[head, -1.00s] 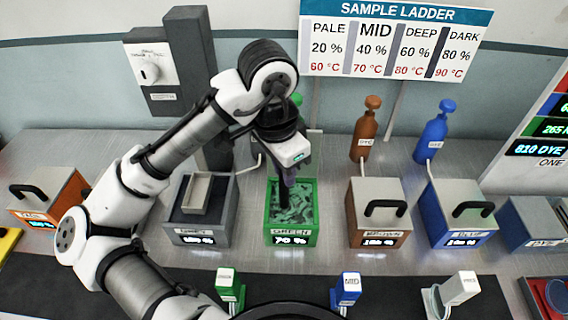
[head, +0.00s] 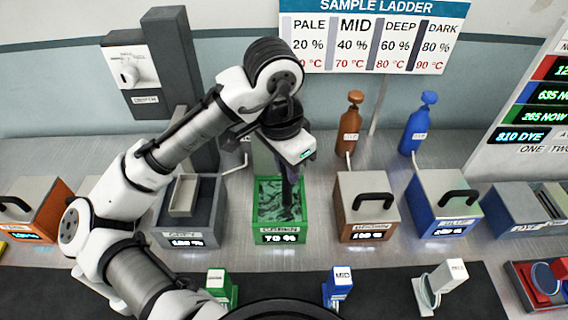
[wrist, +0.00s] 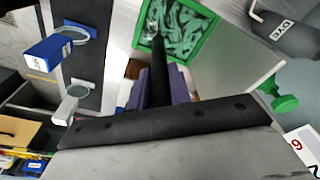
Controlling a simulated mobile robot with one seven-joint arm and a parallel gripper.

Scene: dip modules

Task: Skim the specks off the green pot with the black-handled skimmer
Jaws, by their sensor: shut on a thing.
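The green pot (head: 257,225) stands open in the middle of the row in the head view, its display reading 70 %. Its dark green surface carries pale streaks and patches; I cannot tell single specks apart. My gripper (head: 290,178) is above the pot, pointing down. In the wrist view its purple fingers (wrist: 163,88) are shut on a black handle (wrist: 158,55), taken as the skimmer's. The handle reaches down into the pot, right of its middle in the head view. The skimmer's lower end is hidden. The pot's green rim also shows in the wrist view (wrist: 205,48).
A grey pot (head: 205,215) with a pale tray on it stands left, close by. Lidded brown (head: 365,212) and blue (head: 440,205) pots stand right. Dye bottles stand behind. Small labelled blocks (head: 338,287) line the dark front strip.

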